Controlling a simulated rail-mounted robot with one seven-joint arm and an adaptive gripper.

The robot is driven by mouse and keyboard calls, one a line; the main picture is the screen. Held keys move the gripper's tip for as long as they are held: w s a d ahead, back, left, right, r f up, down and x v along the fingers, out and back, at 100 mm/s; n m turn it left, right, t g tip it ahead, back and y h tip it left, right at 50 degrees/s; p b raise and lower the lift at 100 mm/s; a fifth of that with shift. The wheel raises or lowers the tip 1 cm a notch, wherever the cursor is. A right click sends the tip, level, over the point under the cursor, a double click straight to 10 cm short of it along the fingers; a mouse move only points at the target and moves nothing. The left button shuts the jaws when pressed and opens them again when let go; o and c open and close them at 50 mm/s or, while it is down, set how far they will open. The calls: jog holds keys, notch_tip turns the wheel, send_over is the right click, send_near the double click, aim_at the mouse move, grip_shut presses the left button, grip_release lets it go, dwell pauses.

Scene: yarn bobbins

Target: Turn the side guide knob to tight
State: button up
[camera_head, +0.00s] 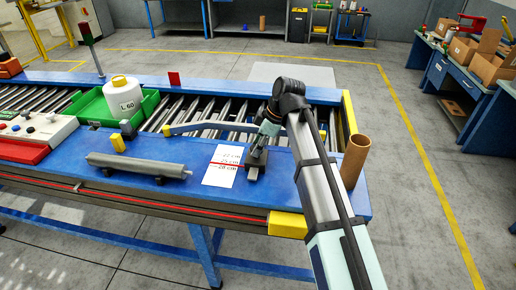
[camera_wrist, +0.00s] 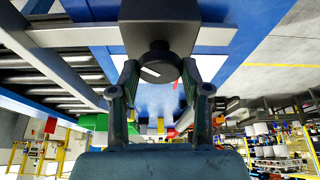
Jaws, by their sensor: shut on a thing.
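The side guide knob (camera_wrist: 158,68) is a dark round knob with a white pointer line, on a dark block (camera_wrist: 158,28) in the wrist view. The line slants. My gripper (camera_wrist: 160,76) has one finger on each side of the knob and is shut on it. In the head view my gripper (camera_head: 264,138) reaches down to the dark clamp block (camera_head: 254,169) at the table's right part, hiding the knob. The blue side guide bar (camera_head: 195,127) lies over the rollers. A white scale card (camera_head: 222,174) with a red line across it lies left of the block.
A cardboard tube (camera_head: 355,158) stands at the right end of the blue table. A grey roller (camera_head: 138,166) lies at the front. A control box (camera_head: 35,135) is at the left.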

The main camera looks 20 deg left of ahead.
jog(key=n+g+b, duration=0.1)
jog(key=n, duration=0.3)
jog(key=shift+w+f+n+g+h+b, duration=0.15)
jog(key=shift+n+g+h+b, duration=0.15)
jog(key=shift+g+h+b, duration=0.1)
jog(key=shift+n+g+h+b, duration=0.5)
jog(key=shift+n+b, duration=0.25)
jog(key=shift+n, duration=1.15)
jog(key=o, duration=1.1)
